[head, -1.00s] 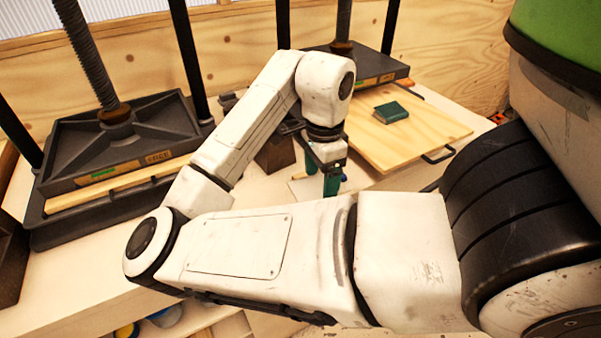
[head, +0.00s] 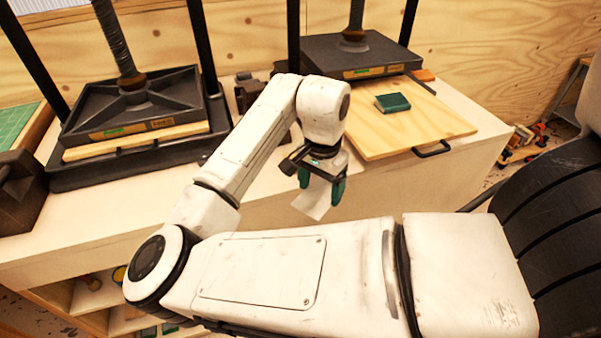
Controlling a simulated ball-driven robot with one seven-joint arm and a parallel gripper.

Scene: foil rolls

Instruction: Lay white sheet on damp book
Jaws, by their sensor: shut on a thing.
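My gripper (head: 320,189), with green fingers, is shut on a white sheet (head: 313,203). The sheet hangs tilted below the fingers, in front of the bench edge, and part of it is hidden by my arm. A small dark green book (head: 393,102) lies flat on a pale wooden board (head: 375,140) at the right end of the bench. The gripper is apart from the book, to its left and nearer to me. I cannot tell from this view whether the book is damp.
A black screw press (head: 140,112) stands at the left of the bench, and another press (head: 350,50) stands behind the board. The board has a dark handle (head: 433,150) at its right front. A dark block (head: 22,190) sits far left. Bare bench (head: 120,215) runs along the front.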

